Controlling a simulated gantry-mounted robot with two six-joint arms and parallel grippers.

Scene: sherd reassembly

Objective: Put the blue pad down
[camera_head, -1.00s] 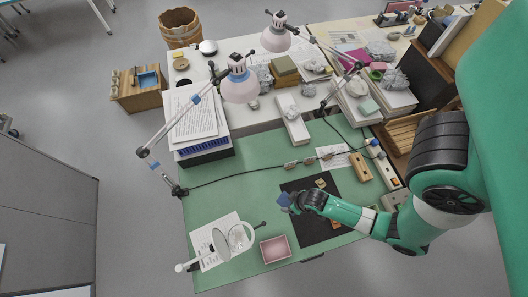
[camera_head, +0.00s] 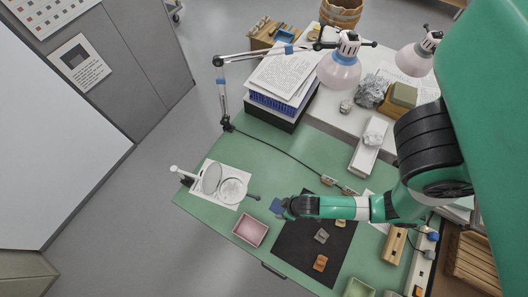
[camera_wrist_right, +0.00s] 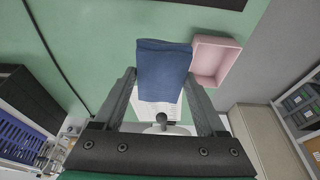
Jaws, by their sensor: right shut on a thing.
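The blue pad (camera_head: 276,205) is a small dark-blue piece of cloth-like material. My right gripper (camera_head: 284,207) is shut on it, near the left edge of the black mat (camera_head: 292,244). In the right wrist view the pad (camera_wrist_right: 163,65) sits between the two fingers of the right gripper (camera_wrist_right: 161,82) and sticks out past their tips. Green table surface shows around the pad there. I cannot tell exactly how high the pad is above the table. My left gripper is not in view.
A pink tray (camera_head: 266,229) stands just left of the mat; it also shows in the wrist view (camera_wrist_right: 233,45). Sherds (camera_head: 320,263) lie on the mat. A round magnifier (camera_head: 232,190) stands on white paper at the left. Green table (camera_head: 283,150) is mostly clear behind the pad.

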